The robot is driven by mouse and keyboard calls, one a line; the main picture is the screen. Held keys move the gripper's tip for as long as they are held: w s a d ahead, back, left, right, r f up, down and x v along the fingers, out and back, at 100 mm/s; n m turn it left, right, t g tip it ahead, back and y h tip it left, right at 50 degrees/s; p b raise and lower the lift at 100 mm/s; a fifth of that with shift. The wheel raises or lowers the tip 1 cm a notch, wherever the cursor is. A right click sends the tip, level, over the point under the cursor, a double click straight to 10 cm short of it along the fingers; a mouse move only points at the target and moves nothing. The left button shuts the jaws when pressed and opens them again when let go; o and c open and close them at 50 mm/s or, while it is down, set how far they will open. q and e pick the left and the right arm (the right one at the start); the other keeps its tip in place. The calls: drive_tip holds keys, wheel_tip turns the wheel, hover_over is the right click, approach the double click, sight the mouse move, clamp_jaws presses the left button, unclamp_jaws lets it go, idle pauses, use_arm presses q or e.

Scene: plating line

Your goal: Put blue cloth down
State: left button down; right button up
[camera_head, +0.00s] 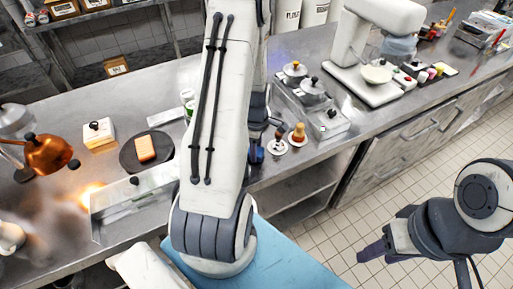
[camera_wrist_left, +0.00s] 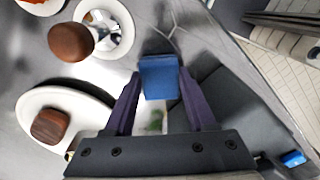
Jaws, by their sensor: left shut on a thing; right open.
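The blue cloth (camera_wrist_left: 159,78) shows in the left wrist view as a small folded blue piece between the purple fingers of my left gripper (camera_wrist_left: 158,92). The fingers are shut on it, over the grey metal counter (camera_wrist_left: 190,28). I cannot tell whether the cloth touches the counter. In the head view my left arm hides most of that gripper and the cloth. My right gripper (camera_head: 375,253) is at the lower right of the head view, open and empty, over the tiled floor.
In the left wrist view, a white dish (camera_wrist_left: 126,22) with a brown-knobbed tool and a white plate (camera_wrist_left: 30,104) with a brown block are nearby. In the head view, a metal container set (camera_head: 335,130), a white mixer (camera_head: 348,80) and a dark round board (camera_head: 128,160) stand on the counter.

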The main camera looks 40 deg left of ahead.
use_arm(q)
drive_tip(key=shift+f, duration=0.1)
drive_tip(key=shift+f, duration=0.15)
drive_tip(key=shift+c, duration=1.1)
unclamp_jaws()
drive_tip(key=shift+r, duration=0.75)
wheel_tip(320, 180, up, 11)
drive_tip(key=b, duration=0.1)
drive_tip(key=shift+b, duration=0.4)
